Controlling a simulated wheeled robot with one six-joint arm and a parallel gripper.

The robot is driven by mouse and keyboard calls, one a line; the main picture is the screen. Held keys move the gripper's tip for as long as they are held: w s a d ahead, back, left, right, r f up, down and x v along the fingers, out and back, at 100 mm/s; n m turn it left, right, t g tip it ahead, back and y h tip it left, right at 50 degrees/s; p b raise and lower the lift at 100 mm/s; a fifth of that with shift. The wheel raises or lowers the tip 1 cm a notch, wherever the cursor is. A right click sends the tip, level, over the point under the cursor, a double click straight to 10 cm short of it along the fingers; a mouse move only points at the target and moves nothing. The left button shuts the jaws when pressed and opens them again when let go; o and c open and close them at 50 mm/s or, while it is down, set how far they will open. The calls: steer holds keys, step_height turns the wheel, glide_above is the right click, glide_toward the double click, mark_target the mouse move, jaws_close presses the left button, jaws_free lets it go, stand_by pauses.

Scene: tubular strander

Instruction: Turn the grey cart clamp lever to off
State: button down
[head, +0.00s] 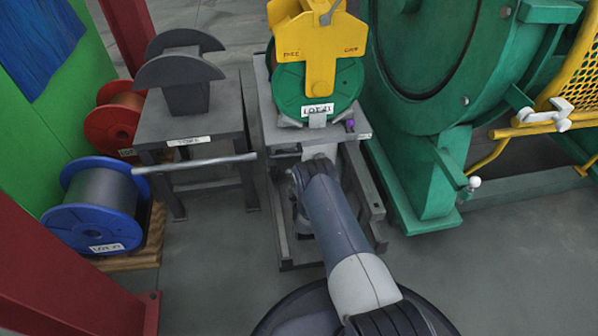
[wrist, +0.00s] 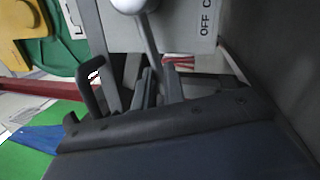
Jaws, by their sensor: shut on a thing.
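The grey cart (head: 280,112) stands in the middle of the head view, with a green reel and a yellow yoke on top. In the wrist view, the clamp lever (wrist: 149,40) is a thin grey rod with a pale ball knob at the top edge. A plate beside it carries a label reading "OFF" (wrist: 208,18) and a cut-off letter. My gripper (wrist: 155,84) is shut on the lever's rod, below the knob. In the head view my arm hides the lever and my fingers.
A grey stand with a dark cradle (head: 185,75) and projecting bar is left of the cart. Blue (head: 95,205) and red (head: 110,115) reels lie farther left. The large green machine (head: 430,140) stands close on the right. Floor is clear between stand and cart.

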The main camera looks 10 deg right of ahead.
steer(key=shift+f, duration=0.15)
stand_by(0.3)
steer(key=c, duration=1.5)
jaws_free()
steer(key=d+p+v, duration=0.1)
steer(key=p+v, duration=0.2)
steer(key=v, duration=0.7)
steer(key=shift+s+a+p, duration=0.35)
steer(key=shift+s+a, duration=0.05)
steer(key=shift+a, duration=0.1)
steer(key=a+b+x, duration=0.1)
steer(key=b+x, duration=0.2)
steer(key=x, duration=0.8)
steer(key=shift+d+b, duration=0.35)
steer(key=shift+d, duration=0.1)
